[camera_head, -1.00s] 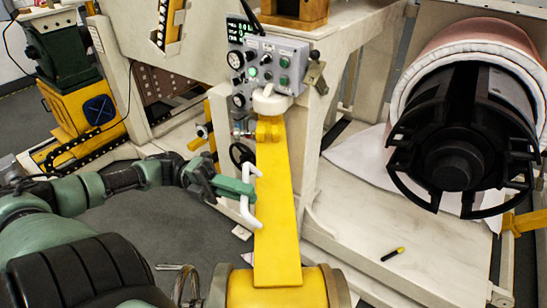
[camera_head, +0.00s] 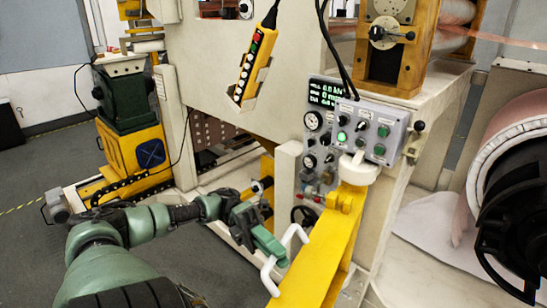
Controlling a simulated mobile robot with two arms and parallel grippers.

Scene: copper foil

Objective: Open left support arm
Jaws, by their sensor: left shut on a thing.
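The yellow support arm (camera_head: 329,248) runs from a white-topped pivot below the control panel down towards the bottom edge of the head view. Its near end is cut off by the frame. A white bar handle (camera_head: 297,233) is fixed along its left side. My left gripper (camera_head: 272,245), with green fingers, comes in from the left and is shut on the white handle. The fingertips partly cover the middle of the handle. My right gripper is not in view.
A grey control panel (camera_head: 373,129) with buttons and gauges stands above the pivot. A yellow push-button pendant (camera_head: 255,62) hangs on the machine frame. A black roll core (camera_head: 510,225) with copper foil is at the right. Grey floor (camera_head: 200,270) is open around my left arm.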

